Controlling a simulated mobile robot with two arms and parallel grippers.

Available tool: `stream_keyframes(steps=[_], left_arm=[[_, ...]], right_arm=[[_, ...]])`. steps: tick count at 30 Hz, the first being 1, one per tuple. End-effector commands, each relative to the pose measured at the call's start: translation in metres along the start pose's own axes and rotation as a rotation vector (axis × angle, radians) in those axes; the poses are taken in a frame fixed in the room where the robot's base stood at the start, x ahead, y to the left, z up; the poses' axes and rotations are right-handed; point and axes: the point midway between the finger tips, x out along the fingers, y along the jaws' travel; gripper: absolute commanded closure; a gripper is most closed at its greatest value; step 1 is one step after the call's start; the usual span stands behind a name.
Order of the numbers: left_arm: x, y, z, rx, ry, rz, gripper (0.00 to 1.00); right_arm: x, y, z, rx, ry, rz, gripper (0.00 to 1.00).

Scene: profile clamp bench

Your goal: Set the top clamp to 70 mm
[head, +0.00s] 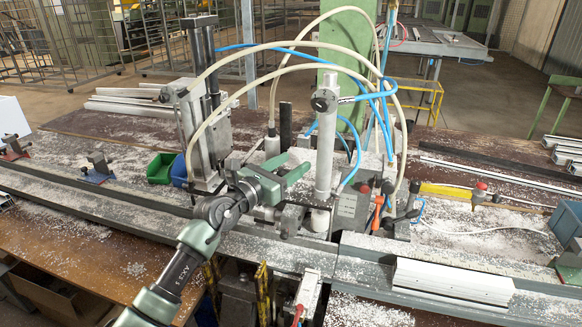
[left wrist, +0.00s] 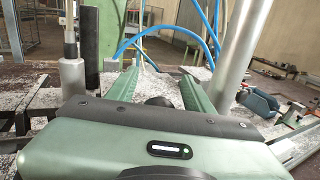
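The likely top clamp is a silver upright post (head: 326,150) with a dark round knob (head: 323,100) and a hose fitting at its upper end. I cannot read any scale or millimetre setting on it. My left gripper (head: 294,166) is just left of the post, below the knob. Its green fingers are apart. In the left wrist view the gripper (left wrist: 158,76) shows spread fingers with no held object visible between the tips. The silver post (left wrist: 240,50) rises to the right of the fingers, apparently apart from them. My right gripper is not in view.
A tall dark-railed column (head: 200,100) stands left, and pale hoses and blue tubes arch over the work area. A black upright (left wrist: 88,45) is left of the fingers. Red-handled levers (head: 377,212) stand right of the post. A green bin (head: 162,168) sits left.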

Motion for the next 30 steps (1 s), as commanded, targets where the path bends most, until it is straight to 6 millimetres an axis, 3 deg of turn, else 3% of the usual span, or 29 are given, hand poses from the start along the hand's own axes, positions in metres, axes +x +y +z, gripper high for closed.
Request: stream_keyframes(steps=[8, 21, 30], left_arm=[[-0.003, 0.0, -0.004, -0.001, 0.006, -0.001, 0.48], [-0.066, 0.0, -0.004, 0.001, 0.003, 0.0, 0.48], [-0.079, 0.0, -0.002, 0.0, 0.003, -0.001, 0.48]], right_arm=[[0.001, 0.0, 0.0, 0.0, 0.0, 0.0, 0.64], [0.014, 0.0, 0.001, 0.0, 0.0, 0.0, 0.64], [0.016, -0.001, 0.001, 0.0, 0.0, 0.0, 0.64]])
